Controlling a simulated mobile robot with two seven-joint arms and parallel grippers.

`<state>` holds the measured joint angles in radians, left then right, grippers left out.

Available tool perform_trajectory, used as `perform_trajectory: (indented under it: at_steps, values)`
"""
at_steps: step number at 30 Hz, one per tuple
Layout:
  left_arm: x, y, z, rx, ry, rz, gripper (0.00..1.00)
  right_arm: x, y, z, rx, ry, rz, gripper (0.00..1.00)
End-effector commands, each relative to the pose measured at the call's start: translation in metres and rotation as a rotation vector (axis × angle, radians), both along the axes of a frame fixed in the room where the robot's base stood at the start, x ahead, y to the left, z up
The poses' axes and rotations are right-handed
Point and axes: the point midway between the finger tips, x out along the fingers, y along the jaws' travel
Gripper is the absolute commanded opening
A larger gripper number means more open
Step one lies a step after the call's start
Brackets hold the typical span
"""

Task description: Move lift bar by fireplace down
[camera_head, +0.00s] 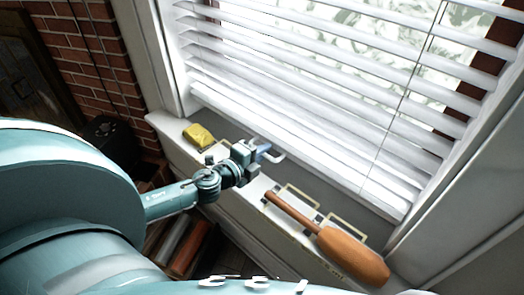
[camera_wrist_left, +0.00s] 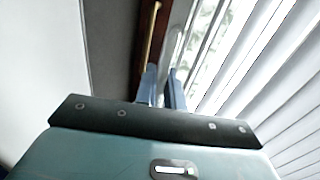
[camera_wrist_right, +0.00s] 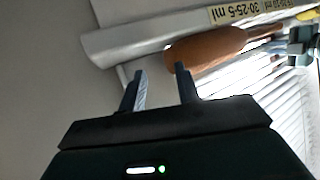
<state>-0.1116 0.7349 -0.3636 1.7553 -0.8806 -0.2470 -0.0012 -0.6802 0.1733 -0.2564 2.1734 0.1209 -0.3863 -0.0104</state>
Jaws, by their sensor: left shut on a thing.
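My left gripper (camera_head: 264,152) is beside the window, just above the sill. In the left wrist view, its blue fingers (camera_wrist_left: 160,88) are closed on a white bar (camera_wrist_left: 172,55), which appears to be the lift bar. In the head view, a small white handle-like piece (camera_head: 276,157) shows at the fingertips, in front of the lower blinds (camera_head: 300,130). My right gripper (camera_wrist_right: 161,88) is not in the head view. In the right wrist view, its fingers are apart with nothing between them.
An orange-brown club-shaped object (camera_head: 345,255) lies on the sill, also in the right wrist view (camera_wrist_right: 210,48). A yellow block (camera_head: 200,136) and flat frames stand on the sill (camera_head: 170,125). A brick wall (camera_head: 95,65) is at left.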

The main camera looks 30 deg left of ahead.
Motion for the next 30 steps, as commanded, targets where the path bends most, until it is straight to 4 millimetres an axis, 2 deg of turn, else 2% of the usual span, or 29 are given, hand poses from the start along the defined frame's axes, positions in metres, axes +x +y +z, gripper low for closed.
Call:
perform_trajectory:
  at_steps: [1, 3, 13, 14, 19, 26, 30]
  values:
    - [-0.0009, -0.0005, -0.0171, -0.001, 0.004, 0.0, 0.0, 0.0005, -0.0007, -0.0103, 0.008, -0.007, -0.004, 0.33]
    - [-0.0008, -0.0002, -0.0235, -0.001, 0.004, 0.0, 0.0, 0.001, -0.0013, -0.0087, 0.021, -0.017, -0.009, 0.33]
    - [-0.0008, -0.0001, -0.0221, -0.001, 0.003, -0.001, 0.0, -0.0033, -0.0011, -0.0008, 0.039, -0.022, -0.019, 0.33]
    - [-0.0008, -0.0001, -0.022, -0.001, 0.003, -0.001, 0.13, -0.0032, -0.0012, -0.0009, 0.04, -0.022, -0.019, 0.33]
    - [-0.0006, 0.0, -0.0215, -0.001, 0.002, -0.001, 0.27, -0.003, -0.0012, -0.0015, 0.039, -0.021, -0.019, 0.33]
    - [-0.0008, 0.0001, -0.0214, 0.0, 0.002, 0.0, 0.27, -0.0025, -0.0015, -0.0036, 0.035, -0.017, -0.019, 0.33]
    - [-0.0081, 0.001, -0.0214, 0.0, 0.005, -0.001, 0.27, -0.0025, -0.0015, -0.005, 0.035, -0.016, -0.019, 0.33]
